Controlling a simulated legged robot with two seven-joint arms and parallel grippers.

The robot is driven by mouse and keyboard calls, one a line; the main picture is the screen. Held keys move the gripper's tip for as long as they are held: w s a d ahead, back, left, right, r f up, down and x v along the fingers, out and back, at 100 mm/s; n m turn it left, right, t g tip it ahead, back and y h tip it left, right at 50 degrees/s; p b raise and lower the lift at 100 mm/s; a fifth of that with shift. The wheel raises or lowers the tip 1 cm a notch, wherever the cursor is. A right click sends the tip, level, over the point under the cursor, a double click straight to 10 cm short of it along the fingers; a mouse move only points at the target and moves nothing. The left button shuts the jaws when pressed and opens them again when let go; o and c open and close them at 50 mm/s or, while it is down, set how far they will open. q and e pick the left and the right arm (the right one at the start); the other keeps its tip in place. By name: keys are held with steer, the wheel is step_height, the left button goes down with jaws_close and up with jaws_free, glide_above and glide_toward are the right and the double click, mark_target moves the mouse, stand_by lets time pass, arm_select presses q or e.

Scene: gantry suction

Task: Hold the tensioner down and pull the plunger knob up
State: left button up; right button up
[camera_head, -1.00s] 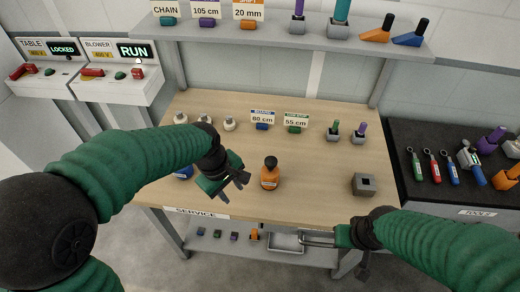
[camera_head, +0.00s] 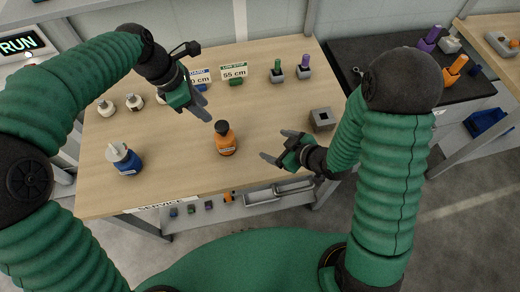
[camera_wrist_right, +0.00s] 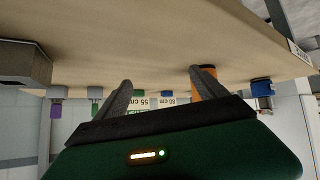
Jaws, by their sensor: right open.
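I cannot single out a tensioner or a plunger knob in these views. My left gripper (camera_head: 200,104) hangs over the back middle of the wooden bench (camera_head: 190,165), left of the 55 cm card; its jaw gap is not clear. My right gripper (camera_head: 278,146) is open and empty near the bench's front edge, between an orange bottle with a black cap (camera_head: 226,140) and a grey block with a square hole (camera_head: 322,120). In the right wrist view its two fingers (camera_wrist_right: 162,88) stand apart, and the orange bottle (camera_wrist_right: 207,92) is partly hidden behind one finger.
A blue jar with a white top (camera_head: 127,160) stands at the left. A green-handled piece (camera_head: 277,71) and a purple-handled piece (camera_head: 304,67) stand in grey bases at the back. A dark tool table (camera_head: 365,50) adjoins at the right. The bench's front middle is clear.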

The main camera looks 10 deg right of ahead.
mark_target(218, 137)
steer(key=s+a+r+y, duration=0.1)
steer(key=a, duration=0.1)
steer(key=s+a+r+n+t+y, duration=0.1)
steer(key=a+y, duration=0.1)
steer(key=s+a+r+y, duration=0.1)
steer(key=a+y, duration=0.1)
steer(key=shift+s+t, duration=0.2)
steer(key=shift+t, duration=0.1)
steer(key=x, duration=1.7)
steer(key=shift+r, duration=0.25)
jaws_close()
steer(key=shift+c, duration=1.6)
jaws_free()
jaws_close()
